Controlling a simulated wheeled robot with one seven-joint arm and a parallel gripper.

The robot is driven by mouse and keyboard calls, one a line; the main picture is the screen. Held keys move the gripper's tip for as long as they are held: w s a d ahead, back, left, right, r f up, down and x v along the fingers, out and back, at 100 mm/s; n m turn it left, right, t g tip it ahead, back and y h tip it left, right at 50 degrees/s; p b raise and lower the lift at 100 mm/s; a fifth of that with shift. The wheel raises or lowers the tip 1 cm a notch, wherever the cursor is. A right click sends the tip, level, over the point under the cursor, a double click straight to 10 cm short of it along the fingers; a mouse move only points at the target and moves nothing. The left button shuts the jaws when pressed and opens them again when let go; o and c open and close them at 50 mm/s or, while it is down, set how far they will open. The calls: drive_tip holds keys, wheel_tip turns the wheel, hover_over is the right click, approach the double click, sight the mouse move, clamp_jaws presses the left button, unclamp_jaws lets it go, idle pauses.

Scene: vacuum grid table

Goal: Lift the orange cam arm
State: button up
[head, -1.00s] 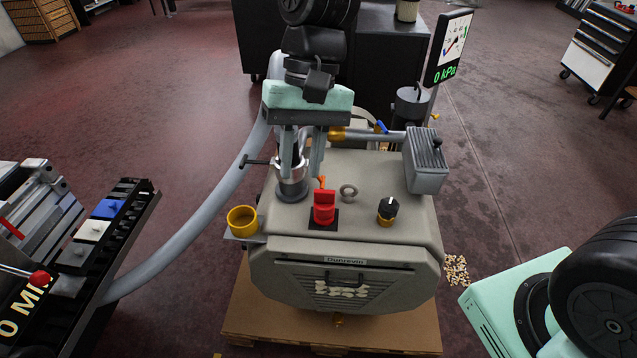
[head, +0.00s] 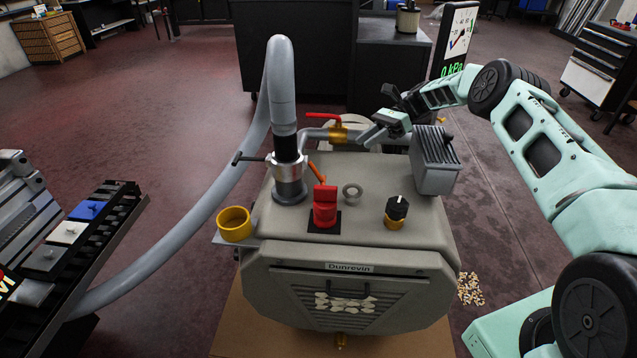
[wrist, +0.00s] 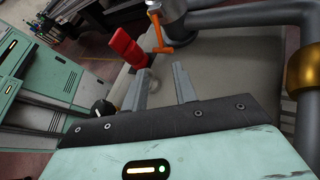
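The small orange cam arm (head: 317,173) slants down to the right from the metal coupling (head: 289,170) on the pump's hose port. In the wrist view the orange cam arm (wrist: 160,47) has a T-shaped end and lies beyond my fingertips. My gripper (head: 370,136) is behind and to the right of the cam arm, near the grey pipe, apart from it. In the wrist view my gripper (wrist: 167,80) has its two fingers spread with nothing between them.
A red switch (head: 325,207), an eye ring (head: 352,190) and a black knob (head: 396,208) stand on the pump top. A brass valve (head: 338,132) with a red handle is behind the coupling. A finned grey box (head: 433,160) stands right; a yellow cup (head: 234,222) is left.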

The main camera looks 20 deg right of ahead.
sight(318, 177)
drive_tip(key=p+x, duration=0.1)
drive_tip(key=x, duration=1.6)
drive_tip(key=shift+s+a, duration=0.1)
drive_tip(key=shift+s, duration=0.05)
clamp_jaws()
